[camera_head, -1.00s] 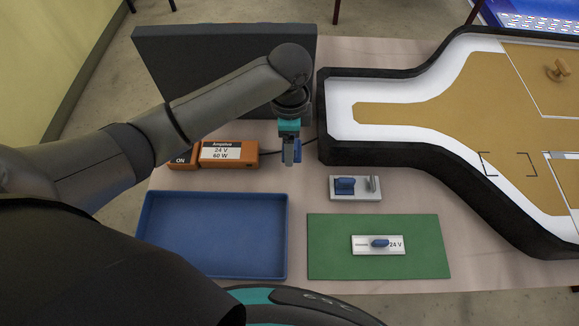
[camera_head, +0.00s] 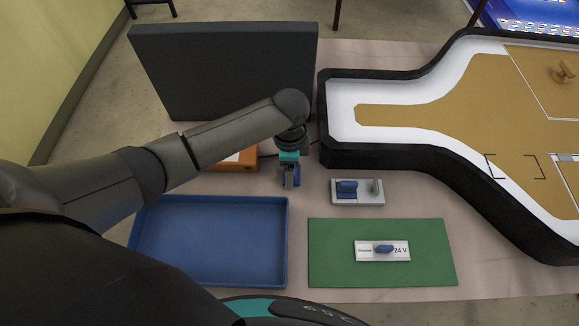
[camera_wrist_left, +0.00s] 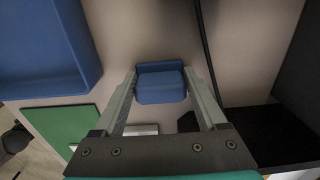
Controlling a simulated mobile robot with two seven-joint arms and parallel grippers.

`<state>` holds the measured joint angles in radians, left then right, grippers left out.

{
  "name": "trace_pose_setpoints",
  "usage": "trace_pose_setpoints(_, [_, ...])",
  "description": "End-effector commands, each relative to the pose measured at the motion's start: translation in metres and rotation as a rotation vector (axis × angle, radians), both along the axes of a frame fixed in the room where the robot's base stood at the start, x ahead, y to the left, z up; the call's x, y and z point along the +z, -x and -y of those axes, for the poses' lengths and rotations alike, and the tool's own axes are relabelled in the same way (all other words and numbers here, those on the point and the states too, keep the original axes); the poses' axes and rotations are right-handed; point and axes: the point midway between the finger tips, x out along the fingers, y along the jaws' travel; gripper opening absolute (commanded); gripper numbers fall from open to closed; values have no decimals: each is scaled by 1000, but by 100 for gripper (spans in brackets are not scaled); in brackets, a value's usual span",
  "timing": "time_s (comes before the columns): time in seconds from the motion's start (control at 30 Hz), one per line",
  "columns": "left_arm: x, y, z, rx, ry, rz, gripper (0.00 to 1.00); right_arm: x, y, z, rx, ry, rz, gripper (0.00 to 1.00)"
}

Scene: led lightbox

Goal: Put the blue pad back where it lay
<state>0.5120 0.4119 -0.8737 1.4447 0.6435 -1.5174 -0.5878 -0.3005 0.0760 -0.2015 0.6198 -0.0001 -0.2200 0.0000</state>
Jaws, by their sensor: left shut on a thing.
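My left gripper (camera_head: 291,182) is shut on the blue pad (camera_head: 297,174). It holds the pad over the table, between the orange supply box and the white holder. In the left wrist view the blue pad (camera_wrist_left: 160,85) sits between the two finger ends of the left gripper (camera_wrist_left: 160,82). I cannot tell how high it is above the table. A white holder (camera_head: 371,197) with a blue block (camera_head: 346,189) and a grey post stands to the right of the gripper. My right gripper is not in view.
A blue tray (camera_head: 215,283) lies at front left. A green mat (camera_head: 330,270) bears a white 24 V strip (camera_head: 368,255) with a blue knob. The orange box (camera_head: 246,160) is partly behind my arm. A dark panel (camera_head: 225,70) stands behind; a black-walled lightbox (camera_head: 400,160) is at right.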

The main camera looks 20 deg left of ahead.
Motion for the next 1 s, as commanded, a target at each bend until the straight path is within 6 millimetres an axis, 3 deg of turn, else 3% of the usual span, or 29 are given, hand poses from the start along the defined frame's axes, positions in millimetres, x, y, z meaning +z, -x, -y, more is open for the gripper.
trace_pose_setpoints(0.07, [-3,0,0,0,0,0,22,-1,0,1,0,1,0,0])
trace_pose_setpoints(0.1, [-3,0,0,0,0,0,76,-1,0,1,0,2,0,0])
trace_pose_setpoints(0.3, [-3,0,0,0,0,0,99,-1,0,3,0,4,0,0])
trace_pose_setpoints(0.67, [5,0,0,0,1,1,100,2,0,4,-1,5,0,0])
trace_pose_setpoints(1.0, [74,-1,0,-2,2,5,100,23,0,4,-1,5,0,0])
